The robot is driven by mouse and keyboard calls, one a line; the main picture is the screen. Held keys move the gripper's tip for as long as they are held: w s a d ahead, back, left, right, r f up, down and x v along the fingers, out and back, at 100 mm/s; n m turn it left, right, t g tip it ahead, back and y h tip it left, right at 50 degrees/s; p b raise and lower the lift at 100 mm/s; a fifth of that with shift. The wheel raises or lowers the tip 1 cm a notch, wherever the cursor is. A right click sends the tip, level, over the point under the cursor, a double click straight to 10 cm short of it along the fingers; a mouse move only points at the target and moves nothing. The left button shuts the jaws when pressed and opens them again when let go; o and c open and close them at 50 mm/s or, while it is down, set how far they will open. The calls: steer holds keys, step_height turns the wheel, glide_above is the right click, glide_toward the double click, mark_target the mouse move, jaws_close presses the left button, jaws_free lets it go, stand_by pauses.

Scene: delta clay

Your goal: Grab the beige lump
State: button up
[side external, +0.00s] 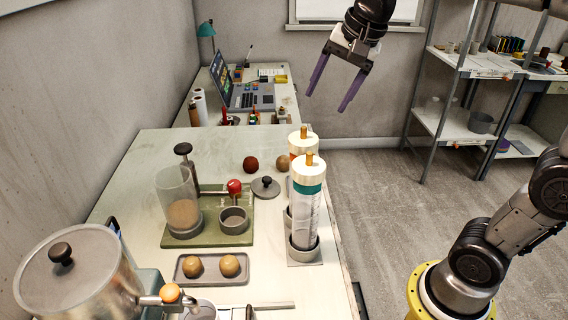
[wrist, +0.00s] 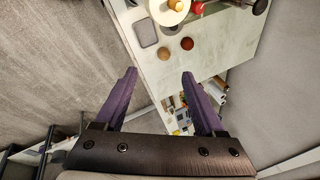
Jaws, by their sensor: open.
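A round beige lump (side external: 283,162) lies on the pale table, partly hidden behind the tall cylinders in the side view. In the wrist view the beige lump (wrist: 163,54) is near the table's edge, beside a reddish-brown lump (wrist: 187,43). That reddish-brown lump (side external: 250,164) sits to its left in the side view. Two more tan lumps, a left one (side external: 192,266) and a right one (side external: 229,265), sit in a grey tray (side external: 211,281). My gripper (side external: 325,102) is open and empty, high above and apart from the lumps. Its purple fingers (wrist: 159,74) point down.
Two tall cylinders with orange knobs, the front one (side external: 307,205) clear-walled, stand close to the beige lump. A grey knobbed lid (side external: 265,188) lies nearby. A green board (side external: 209,242) holds a clear tube (side external: 179,197) and a small cup (side external: 233,220). A laptop (side external: 247,95) stands behind.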

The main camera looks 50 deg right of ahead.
steer(key=w+d+f+m+g, duration=0.1)
steer(key=w+d+f+m, duration=0.15)
steer(key=w, duration=0.55)
steer(key=g, duration=0.2)
glide_above(283, 168)
steer(key=s, duration=0.1)
steer(key=shift+m, duration=0.45)
step_height(283, 168, down, 17)
steer(key=shift+f, duration=0.1)
steer(key=shift+w+f, duration=0.2)
steer(key=shift+f, duration=2.75)
jaws_close()
